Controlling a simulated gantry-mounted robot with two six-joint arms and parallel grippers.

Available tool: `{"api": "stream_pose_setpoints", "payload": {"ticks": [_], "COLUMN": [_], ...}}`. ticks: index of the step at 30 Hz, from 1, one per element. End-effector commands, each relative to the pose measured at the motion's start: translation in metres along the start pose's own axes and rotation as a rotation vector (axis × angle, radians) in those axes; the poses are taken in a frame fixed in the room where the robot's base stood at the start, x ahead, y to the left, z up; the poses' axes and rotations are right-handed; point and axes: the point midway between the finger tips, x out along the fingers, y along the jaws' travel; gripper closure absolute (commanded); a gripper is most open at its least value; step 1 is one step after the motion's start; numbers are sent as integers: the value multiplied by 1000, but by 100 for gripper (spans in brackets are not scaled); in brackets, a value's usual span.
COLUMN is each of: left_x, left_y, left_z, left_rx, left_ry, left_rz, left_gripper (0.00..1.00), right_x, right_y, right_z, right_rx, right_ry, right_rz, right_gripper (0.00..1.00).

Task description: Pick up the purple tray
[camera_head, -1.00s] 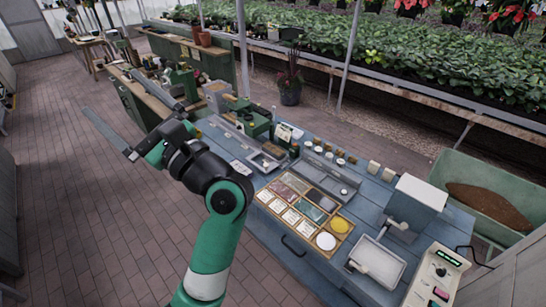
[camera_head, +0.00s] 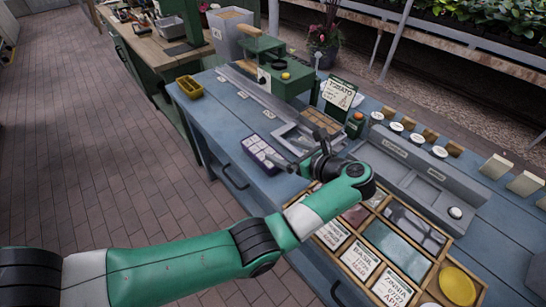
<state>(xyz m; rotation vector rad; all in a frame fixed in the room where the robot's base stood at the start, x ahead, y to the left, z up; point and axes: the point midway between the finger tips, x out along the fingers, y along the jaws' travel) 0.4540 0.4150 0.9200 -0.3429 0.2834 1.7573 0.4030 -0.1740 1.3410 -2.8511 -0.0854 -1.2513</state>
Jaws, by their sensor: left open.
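The purple tray (camera_head: 251,141), small with pale square cells, lies flat on the blue workbench (camera_head: 215,128) near its front edge. My left gripper (camera_head: 292,163) is open at the right end of the tray, its fingers pointing left toward it. I cannot tell whether the fingers touch the tray. The wrist and fingers cover part of the bench beside it. My right gripper is out of view.
A wooden seed-packet box (camera_head: 347,273) lies under and right of my forearm. A grey metal tray (camera_head: 415,175) and a sign (camera_head: 340,93) stand behind. A yellow tray (camera_head: 190,87) sits at the far left; bare bench lies between it and the purple tray.

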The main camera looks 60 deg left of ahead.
Motion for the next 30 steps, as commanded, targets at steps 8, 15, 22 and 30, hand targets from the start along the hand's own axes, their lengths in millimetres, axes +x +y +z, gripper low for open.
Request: {"api": "stream_pose_setpoints", "payload": {"ticks": [8,15,22,30], "left_x": [19,36,77,91], "left_y": [-1,0,-1,-1], "left_z": [-41,-41,-40,-40], "left_rx": [-8,-7,-9,-8], "left_ry": [0,-1,-1,-1], "left_rz": [1,3,2,2], "left_gripper": [0,0,0,0], "right_x": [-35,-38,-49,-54], "right_y": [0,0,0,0], "right_z": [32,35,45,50], "right_rx": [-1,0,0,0], "right_ry": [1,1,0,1], "right_rz": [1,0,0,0], "right_gripper": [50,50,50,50]}}
